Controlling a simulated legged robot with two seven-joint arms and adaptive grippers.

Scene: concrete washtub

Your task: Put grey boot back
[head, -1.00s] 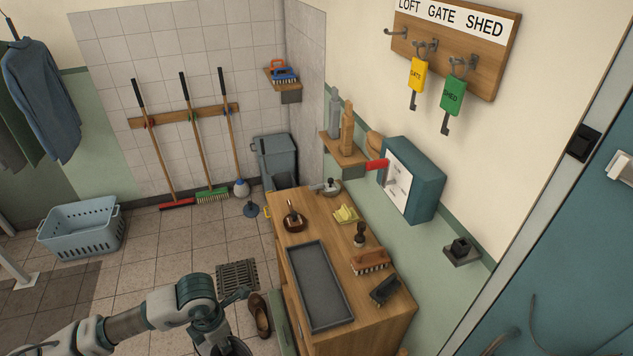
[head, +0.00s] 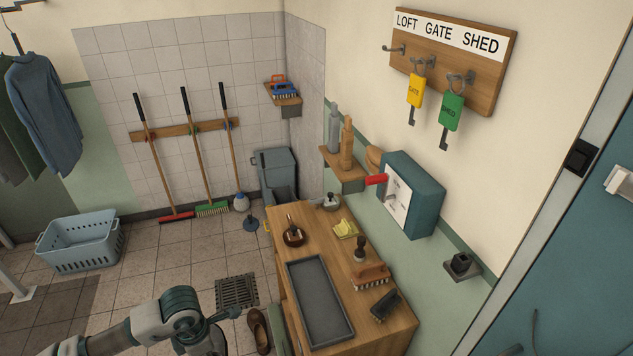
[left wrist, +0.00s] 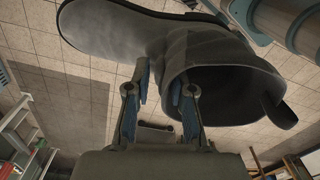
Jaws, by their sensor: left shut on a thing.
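The grey boot (left wrist: 165,50) fills the top of the left wrist view, lying on its side in the picture. Its toe points left, and its open shaft faces the lower right. My left gripper (left wrist: 158,88) is shut on the boot near the shaft, one finger showing on each side of the gripped part. My right gripper is in neither view. A dark grey tray (head: 320,302) lies empty on the wooden cabinet (head: 374,335).
A brown shoe (head: 258,331) stands on the floor beside the cabinet, near a floor drain (head: 237,291). Brushes, a yellow cloth (head: 345,229) and a tin share the cabinet top. A blue-grey basket (head: 80,243) stands at left. The tiled floor between is mostly clear.

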